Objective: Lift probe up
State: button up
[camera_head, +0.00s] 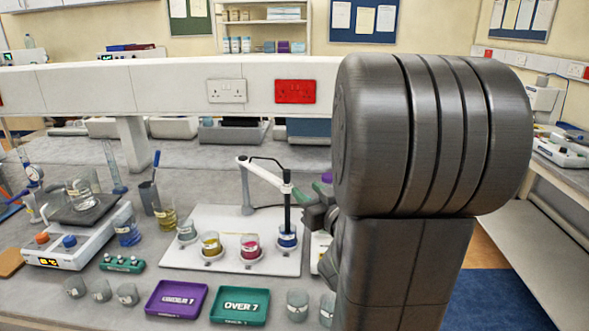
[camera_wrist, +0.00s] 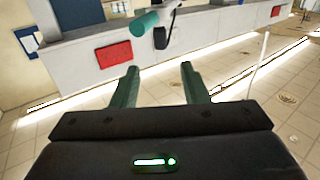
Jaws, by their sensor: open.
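The probe (camera_head: 287,212) is a dark upright rod on a white jointed holder arm (camera_head: 262,172). Its lower end is in a small beaker of blue liquid (camera_head: 287,238) on a white board. My gripper (camera_wrist: 159,70) is open, with two green fingers apart and nothing between them in the wrist view. In the head view its end is just right of the probe, partly hidden by my own arm. In the wrist view, a teal cylinder (camera_wrist: 145,23) and a black piece (camera_wrist: 160,38) show beyond the fingertips; I cannot tell whether they belong to the probe.
Beakers with grey, yellow and red contents (camera_head: 251,247) stand left of the probe on the white board (camera_head: 225,217). A purple tray (camera_head: 176,300) and a green tray (camera_head: 240,307) lie in front, with empty beakers beside them. A balance (camera_head: 80,235) stands left.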

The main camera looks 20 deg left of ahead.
aim_at(289, 174)
jog(key=p+x, duration=0.3)
jog(key=x, duration=1)
jog(key=shift+w+a, duration=0.2)
jog(key=shift+c, duration=0.4)
